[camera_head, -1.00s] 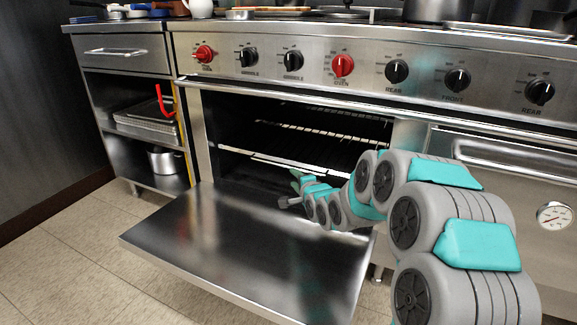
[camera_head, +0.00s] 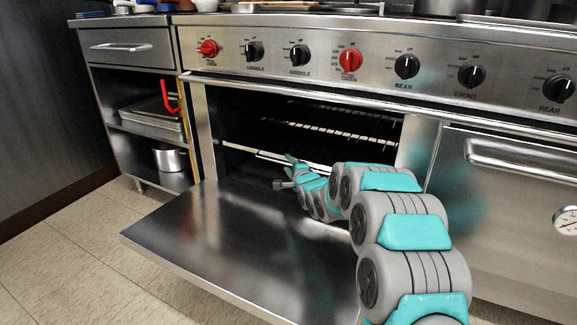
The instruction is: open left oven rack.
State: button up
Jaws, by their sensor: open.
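The left oven (camera_head: 206,135) is open, with its steel door (camera_head: 230,240) folded down flat in front. Inside it, a lower rack (camera_head: 255,152) shows its bright front bar across the opening, and an upper rack (camera_head: 330,132) sits further back. My gripper (camera_head: 283,172) is at the mouth of the oven, above the inner edge of the door and close to the lower rack's front bar. Its jaws are open, with nothing seen between them. I cannot tell whether it touches the bar. My arm hides the right part of the lower rack.
The right oven (camera_head: 520,200) is shut, with a bar handle and a dial. Red and black knobs (camera_head: 350,61) line the panel above. At left stands a cabinet (camera_head: 125,55) with trays and a pot (camera_head: 170,158). The tiled floor (camera_head: 80,250) at left is clear.

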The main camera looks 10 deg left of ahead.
jog(key=shift+w+a, duration=0.15)
jog(key=shift+w, duration=0.05)
jog(key=shift+c, duration=0.4)
grip_shut()
jog(key=shift+f, duration=0.15)
dwell(0.9)
